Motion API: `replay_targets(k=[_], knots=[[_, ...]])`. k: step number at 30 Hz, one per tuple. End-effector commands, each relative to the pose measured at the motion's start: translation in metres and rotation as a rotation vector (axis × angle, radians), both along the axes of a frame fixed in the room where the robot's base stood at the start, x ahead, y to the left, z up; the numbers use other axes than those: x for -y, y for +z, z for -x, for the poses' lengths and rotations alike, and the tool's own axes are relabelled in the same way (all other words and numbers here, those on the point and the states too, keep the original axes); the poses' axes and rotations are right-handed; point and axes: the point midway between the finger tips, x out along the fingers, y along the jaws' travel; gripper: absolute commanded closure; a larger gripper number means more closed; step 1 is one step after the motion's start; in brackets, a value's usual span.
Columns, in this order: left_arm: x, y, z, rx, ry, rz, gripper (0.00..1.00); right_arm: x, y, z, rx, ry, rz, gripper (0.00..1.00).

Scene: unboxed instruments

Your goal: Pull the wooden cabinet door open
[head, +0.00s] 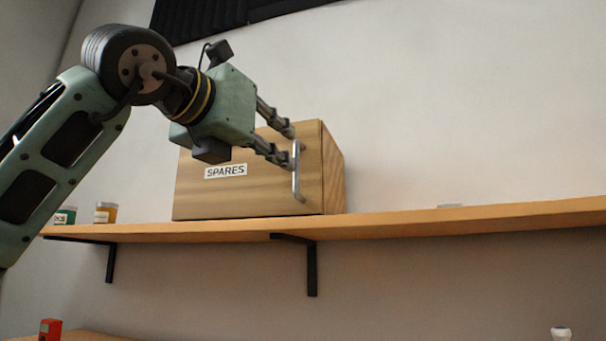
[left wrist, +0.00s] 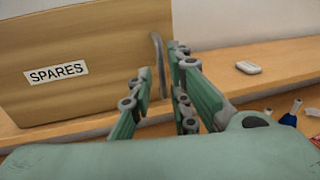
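The wooden cabinet (head: 335,178) stands on a shelf, and its front door (head: 235,195) carries a "SPARES" label. The door looks shut, flush with the box. A vertical metal handle (head: 297,182) is near the door's right edge. My left gripper (head: 287,143) is in front of the door at the handle's upper part. In the left wrist view the gripper (left wrist: 161,68) has its fingers apart, with the handle (left wrist: 157,52) showing between the fingertips. I cannot tell whether either finger touches the handle. My right gripper is not in view.
The wooden shelf (head: 420,222) runs along the wall on black brackets (head: 311,268). Jars (head: 105,212) stand at its left end. A small white item (left wrist: 248,67) lies right of the cabinet. Space in front of the door is clear except for my arm.

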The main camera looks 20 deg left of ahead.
Motion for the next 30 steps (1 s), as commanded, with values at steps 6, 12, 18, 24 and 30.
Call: replay_targets(k=[6,12,18,24,30], knots=[[0.007,0.005,-0.03,-0.003,0.0,0.0,0.83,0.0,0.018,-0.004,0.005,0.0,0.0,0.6],[0.014,0.004,-0.059,-0.002,0.0,0.0,0.83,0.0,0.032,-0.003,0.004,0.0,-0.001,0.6],[0.017,0.002,-0.072,-0.001,-0.001,0.0,0.83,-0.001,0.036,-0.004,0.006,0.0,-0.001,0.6],[0.017,0.001,-0.073,0.001,-0.001,0.0,0.83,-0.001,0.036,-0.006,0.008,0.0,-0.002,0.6],[0.017,0.001,-0.073,0.001,-0.001,0.0,0.96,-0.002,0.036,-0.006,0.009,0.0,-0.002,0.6]])
